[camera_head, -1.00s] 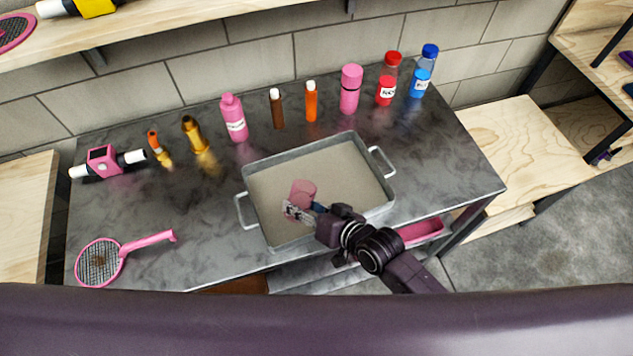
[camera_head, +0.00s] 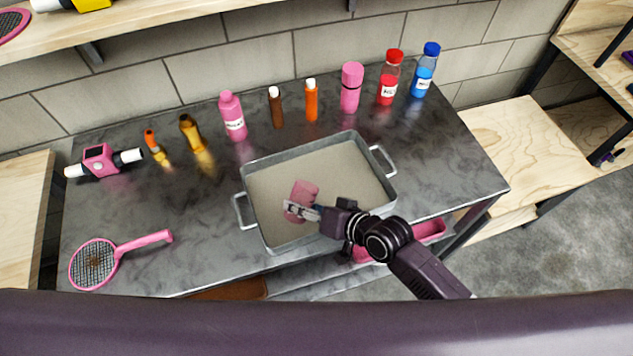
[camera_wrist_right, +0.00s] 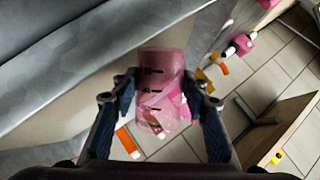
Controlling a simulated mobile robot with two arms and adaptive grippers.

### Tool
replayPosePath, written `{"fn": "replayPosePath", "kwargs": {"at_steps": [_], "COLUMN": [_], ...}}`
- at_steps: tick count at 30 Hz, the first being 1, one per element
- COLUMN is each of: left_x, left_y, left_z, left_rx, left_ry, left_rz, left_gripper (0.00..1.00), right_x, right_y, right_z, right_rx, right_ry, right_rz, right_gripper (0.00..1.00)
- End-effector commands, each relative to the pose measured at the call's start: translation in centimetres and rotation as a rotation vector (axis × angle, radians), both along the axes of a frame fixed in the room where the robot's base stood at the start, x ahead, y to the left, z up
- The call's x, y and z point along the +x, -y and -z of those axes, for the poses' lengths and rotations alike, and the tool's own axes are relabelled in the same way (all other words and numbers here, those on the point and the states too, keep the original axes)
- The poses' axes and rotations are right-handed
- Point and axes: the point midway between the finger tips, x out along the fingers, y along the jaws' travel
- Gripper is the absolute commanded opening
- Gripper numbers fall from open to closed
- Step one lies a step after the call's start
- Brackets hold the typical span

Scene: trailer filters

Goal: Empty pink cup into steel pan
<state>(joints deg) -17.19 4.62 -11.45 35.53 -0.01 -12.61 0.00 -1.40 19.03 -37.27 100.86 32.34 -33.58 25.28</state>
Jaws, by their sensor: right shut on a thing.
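The pink cup (camera_head: 305,191) is see-through and held over the inside of the steel pan (camera_head: 299,149). My right gripper (camera_head: 300,211) is shut on the cup's side, near the pan's front left part. The cup looks tilted in the head view. In the right wrist view the cup (camera_wrist_right: 160,88) sits between both fingers and shows dark measuring marks. I cannot tell what is left inside it. The pan has two side handles, and its floor looks beige. My left gripper is in neither view.
Several bottles stand along the back of the dark counter (camera_head: 200,240), among them a pink bottle (camera_head: 232,117) and a red-capped one (camera_head: 389,78). A pink racket (camera_head: 96,262) lies at front left. A pink tray (camera_head: 430,230) shows below the counter's front edge.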

Motion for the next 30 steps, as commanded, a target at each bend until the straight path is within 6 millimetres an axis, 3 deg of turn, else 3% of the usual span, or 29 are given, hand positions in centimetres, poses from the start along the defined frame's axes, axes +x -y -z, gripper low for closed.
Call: {"fn": "replayPosePath", "kwargs": {"at_steps": [30], "left_x": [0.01], "left_y": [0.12], "left_z": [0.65], "left_rx": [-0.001], "left_ry": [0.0], "left_rz": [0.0], "left_gripper": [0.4], "right_x": [0.02], "right_y": [-0.02], "right_z": [-0.82], "right_rx": [0.07], "right_ry": [-0.118], "right_rz": [0.0], "right_gripper": [0.14]}}
